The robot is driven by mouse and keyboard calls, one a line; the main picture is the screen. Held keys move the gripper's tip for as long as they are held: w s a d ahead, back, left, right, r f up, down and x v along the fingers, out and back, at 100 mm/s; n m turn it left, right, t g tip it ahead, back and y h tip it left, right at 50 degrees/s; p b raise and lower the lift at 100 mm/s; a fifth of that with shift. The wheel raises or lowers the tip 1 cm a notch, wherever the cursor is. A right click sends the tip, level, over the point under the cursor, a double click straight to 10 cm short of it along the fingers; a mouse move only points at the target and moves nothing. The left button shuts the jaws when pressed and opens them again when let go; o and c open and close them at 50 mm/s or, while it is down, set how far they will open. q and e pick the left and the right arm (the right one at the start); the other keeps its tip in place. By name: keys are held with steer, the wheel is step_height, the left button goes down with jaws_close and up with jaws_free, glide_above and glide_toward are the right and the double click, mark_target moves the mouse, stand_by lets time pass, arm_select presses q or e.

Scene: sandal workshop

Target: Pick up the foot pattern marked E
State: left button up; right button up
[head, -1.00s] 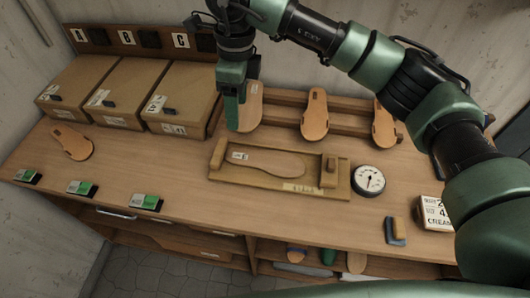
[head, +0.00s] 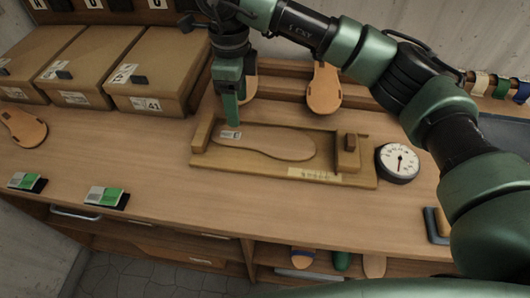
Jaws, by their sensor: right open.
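A flat tan foot pattern (head: 265,141) lies in a shallow wooden tray (head: 320,177) on the bench. It has a small white label at its left end, too small to read, so I cannot tell whether this is E. My right gripper (head: 232,122) points down just above the labelled end; I cannot tell whether it touches. It is open with nothing seen in it. Another foot pattern (head: 324,90) leans on the rack behind the tray. One more (head: 250,87) is partly hidden behind my right gripper. I see no letter on these. My left gripper is out of view.
Cardboard boxes (head: 154,80) stand at the back left. A tan sole (head: 22,127) lies at the far left. A round dial (head: 398,163) is right of the tray. Green-and-white cards (head: 106,197) lie along the front edge. The bench between is clear.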

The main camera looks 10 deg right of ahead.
mark_target(239, 135)
steer(key=shift+f, duration=0.5)
step_height(239, 135, down, 7)
steer(key=p, duration=0.2)
steer(key=shift+s+a+r+p, duration=0.15)
steer(key=shift+r+p, duration=0.05)
steer(key=shift+p, duration=0.2)
steer(key=shift+f, duration=0.5)
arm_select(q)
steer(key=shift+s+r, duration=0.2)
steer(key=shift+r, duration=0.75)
arm_select(e)
steer(key=c, duration=1.2)
